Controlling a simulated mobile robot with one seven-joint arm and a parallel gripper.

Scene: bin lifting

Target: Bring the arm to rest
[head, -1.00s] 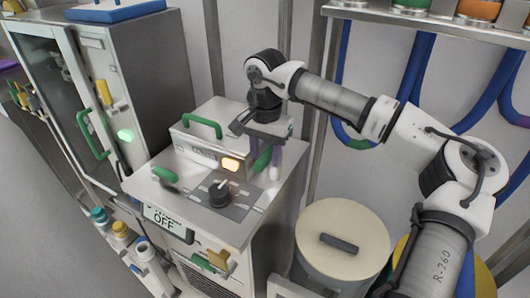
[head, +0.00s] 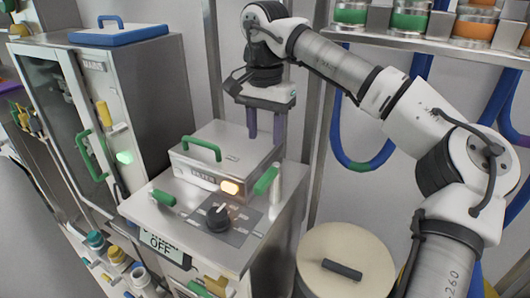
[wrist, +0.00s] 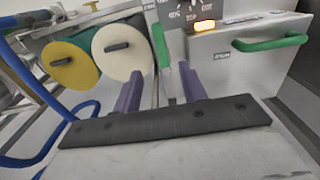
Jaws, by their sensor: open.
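My gripper (head: 265,122) points down in the head view, above the rear right of the steel cabinet and beside the small steel box (head: 222,152) with a green handle. Its two purple fingers stand apart with nothing seen between them. In the wrist view my gripper (wrist: 158,85) also shows its fingers spread and empty. My white and grey arm (head: 350,75) arches from the lower right up to the gripper. Whether the fingertips touch anything is hard to tell.
A black knob (head: 218,217) and a lit orange lamp (head: 231,187) are near the gripper. A cream-lidded drum (head: 345,262) stands right of the cabinet. A shelf with jars (head: 410,20) runs behind the arm. A glass-doored cabinet (head: 120,90) stands left.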

